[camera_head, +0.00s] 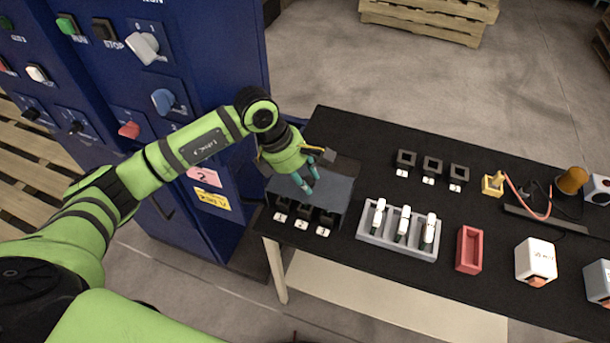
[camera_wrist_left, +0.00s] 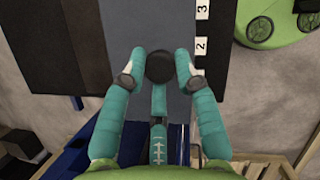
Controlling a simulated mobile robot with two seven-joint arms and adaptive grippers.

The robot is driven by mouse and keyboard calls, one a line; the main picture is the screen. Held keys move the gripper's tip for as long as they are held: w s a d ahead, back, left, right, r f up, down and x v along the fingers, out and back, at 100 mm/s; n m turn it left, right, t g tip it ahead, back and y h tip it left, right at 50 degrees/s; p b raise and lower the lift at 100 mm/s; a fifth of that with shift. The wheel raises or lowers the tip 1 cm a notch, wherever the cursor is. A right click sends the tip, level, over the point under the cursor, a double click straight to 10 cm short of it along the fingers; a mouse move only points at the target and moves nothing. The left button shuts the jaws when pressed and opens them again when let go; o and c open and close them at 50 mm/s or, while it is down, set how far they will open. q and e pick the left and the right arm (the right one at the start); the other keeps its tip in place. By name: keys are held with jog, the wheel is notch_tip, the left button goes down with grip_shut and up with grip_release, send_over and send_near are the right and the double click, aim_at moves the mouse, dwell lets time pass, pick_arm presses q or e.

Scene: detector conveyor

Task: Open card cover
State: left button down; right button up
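The card cover (camera_head: 334,193) is a dark grey panel at the left end of the black table. Numbered slots (camera_head: 302,216) show along its near edge. In the left wrist view the cover (camera_wrist_left: 130,28) is a grey surface with a round black knob (camera_wrist_left: 159,66). My left gripper (camera_head: 305,185) is over the cover, its teal fingers pointing down. In the left wrist view its fingertips (camera_wrist_left: 160,62) surround the knob, close against its sides. I cannot tell whether they press on it. The head view hides the knob behind the gripper. My right gripper is not in view.
A blue cabinet (camera_head: 232,70) with switches stands left of the table (camera_head: 400,265). On the table are a grey rack (camera_head: 372,238) holding white-topped items, a red tray (camera_head: 469,249), several black square holders (camera_head: 432,165) and white boxes (camera_head: 536,260). Clear black surface lies behind the cover.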

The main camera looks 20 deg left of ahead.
pick_arm(q)
jog(key=w+b, duration=1)
jog(key=w, duration=0.2)
jog(key=shift+w+d, duration=0.15)
jog(key=shift+d, duration=0.3)
jog(key=shift+r, duration=0.1)
jog(key=c, duration=1.1)
grip_release()
jog(key=shift+o, duration=0.8)
jog(key=shift+d, duration=0.1)
